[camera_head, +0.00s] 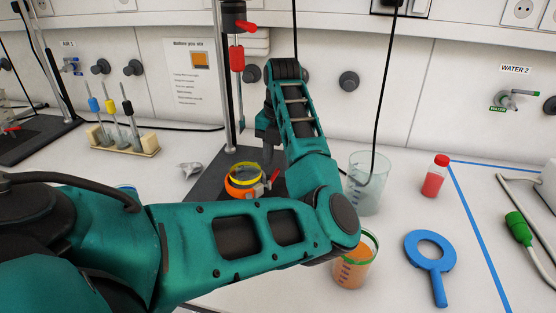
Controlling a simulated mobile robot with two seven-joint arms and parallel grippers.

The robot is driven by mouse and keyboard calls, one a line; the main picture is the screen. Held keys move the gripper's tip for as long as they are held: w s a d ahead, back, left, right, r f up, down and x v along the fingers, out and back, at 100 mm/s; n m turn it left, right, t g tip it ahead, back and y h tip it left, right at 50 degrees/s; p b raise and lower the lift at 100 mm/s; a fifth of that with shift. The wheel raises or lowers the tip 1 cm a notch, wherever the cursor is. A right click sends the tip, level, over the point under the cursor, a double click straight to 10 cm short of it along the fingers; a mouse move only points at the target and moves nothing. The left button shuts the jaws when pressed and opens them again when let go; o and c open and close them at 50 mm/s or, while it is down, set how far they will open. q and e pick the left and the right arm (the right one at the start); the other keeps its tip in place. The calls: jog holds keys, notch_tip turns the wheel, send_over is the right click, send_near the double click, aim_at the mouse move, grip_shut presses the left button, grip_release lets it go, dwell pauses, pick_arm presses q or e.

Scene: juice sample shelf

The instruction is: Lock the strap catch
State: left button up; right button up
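A round holder with an orange band (238,190) and a yellow rim stands on a dark base plate beside a metal stand. A small red-tipped catch (274,177) with a light metal part shows at its right side. I cannot tell from here whether this catch is open or closed. My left gripper (268,160) points down just above and behind the catch. It is small and partly hidden by my own arm, so its finger gap and any contact with the catch are unclear. My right gripper is out of view.
A clear beaker (370,185), an orange-filled cup (353,262), a red bottle (435,176) and a blue ring tool (430,258) stand or lie to the right. A wooden rack (124,143) stands at left. The stand's pole (228,90) rises close to my gripper.

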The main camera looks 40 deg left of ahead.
pick_arm(q)
jog(key=shift+f, duration=0.45)
jog(key=shift+c, duration=0.2)
grip_shut()
